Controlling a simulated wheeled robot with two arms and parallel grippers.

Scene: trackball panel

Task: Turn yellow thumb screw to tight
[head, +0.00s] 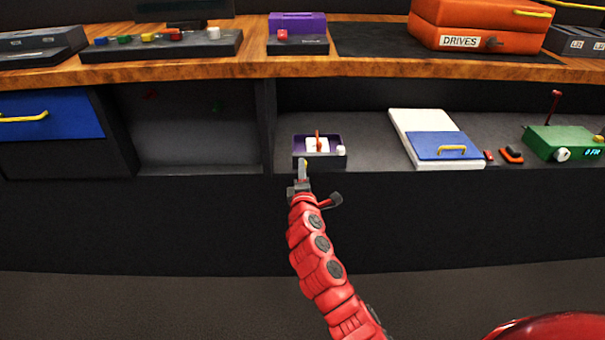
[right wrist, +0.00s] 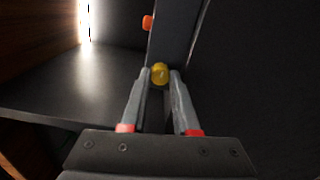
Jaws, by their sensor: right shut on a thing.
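The yellow thumb screw (right wrist: 160,73) shows in the right wrist view as a small round knob on the edge of a dark panel (right wrist: 176,35). My right gripper (right wrist: 161,82) has one fingertip on each side of it and is shut on it. In the head view, my right gripper (head: 303,168) reaches up to the front of a small dark purple box (head: 328,162) on the lower shelf. This box carries a white plate, an upright orange stick and a white knob (head: 340,149). The screw's tightness cannot be told. My left gripper is not in view.
A white and blue case (head: 437,140) with a yellow handle and a green radio (head: 560,142) stand right on the shelf (head: 375,150). A divider (head: 265,125) rises left of the box. The wooden counter (head: 370,68) overhangs it. An orange part (right wrist: 147,22) protrudes beyond the screw.

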